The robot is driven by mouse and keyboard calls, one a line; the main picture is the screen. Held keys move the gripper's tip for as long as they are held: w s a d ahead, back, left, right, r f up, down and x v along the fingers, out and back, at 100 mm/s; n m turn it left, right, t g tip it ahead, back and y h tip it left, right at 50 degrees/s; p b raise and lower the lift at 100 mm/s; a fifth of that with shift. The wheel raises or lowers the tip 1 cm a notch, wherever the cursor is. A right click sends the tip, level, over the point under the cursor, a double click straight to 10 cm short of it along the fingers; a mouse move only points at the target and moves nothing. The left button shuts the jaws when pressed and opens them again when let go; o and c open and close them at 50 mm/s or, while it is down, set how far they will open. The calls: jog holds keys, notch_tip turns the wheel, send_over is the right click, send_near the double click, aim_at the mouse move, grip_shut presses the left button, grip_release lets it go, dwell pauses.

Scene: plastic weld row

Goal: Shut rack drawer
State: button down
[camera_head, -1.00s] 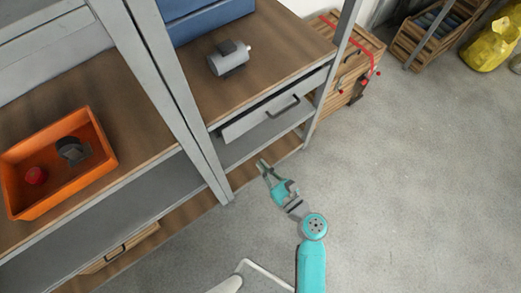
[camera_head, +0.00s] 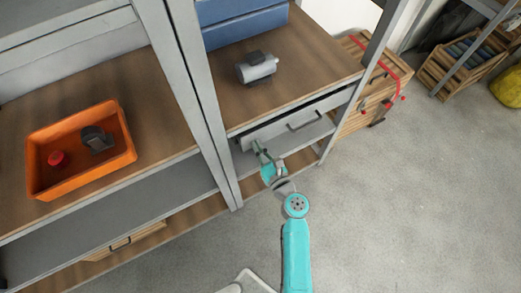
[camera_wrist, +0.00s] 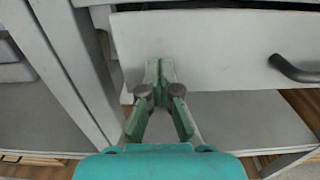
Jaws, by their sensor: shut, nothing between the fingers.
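The rack drawer (camera_head: 283,127) is a grey drawer with a dark bar handle (camera_head: 304,122), under the wooden shelf of the metal rack. Its front (camera_wrist: 215,48) fills the upper part of the wrist view, with the handle (camera_wrist: 295,70) at the right edge. A dark gap shows above the front, so it stands slightly out. My gripper (camera_head: 257,147) is shut and empty, its tips at the left part of the drawer front. In the wrist view the fingertips (camera_wrist: 159,68) overlap the lower front; I cannot tell whether they touch it.
A rack post (camera_head: 203,105) stands just left of the gripper. A grey motor (camera_head: 257,68) and blue box (camera_head: 240,22) sit on the shelf above. An orange bin (camera_head: 80,175) is on the left. Wooden crates (camera_head: 372,85) stand right of the rack. Open floor lies to the right.

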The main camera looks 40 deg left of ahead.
aim_at(251, 136)
jog(key=x, duration=0.4)
jog(key=shift+w+a, duration=0.1)
jog(key=shift+a, duration=0.2)
jog(key=shift+w+a+r, duration=0.1)
